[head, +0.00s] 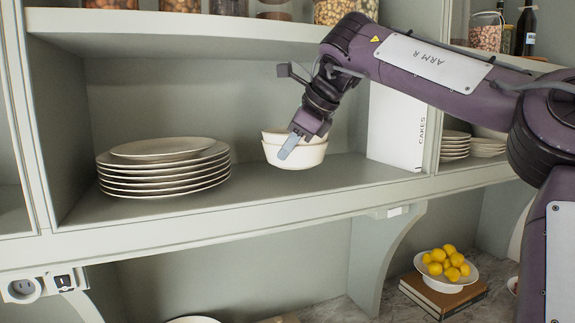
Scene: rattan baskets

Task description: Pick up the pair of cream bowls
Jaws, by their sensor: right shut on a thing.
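The pair of cream bowls (312,156), one nested in the other, is at the middle of the open shelf. My right gripper (290,146) reaches in from the upper right and is shut on the bowls, with one grey finger in front of their near wall. The other finger is hidden behind the near wall. The bowls look upright. I cannot tell whether their base touches the shelf or is slightly above it. My left gripper is not in view.
A stack of several plates (160,170) stands left of the bowls. A white box marked CAKES (396,128) stands close on their right. The upper shelf (180,27) holding jars is above. Below, a bowl of lemons (446,282) sits on books.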

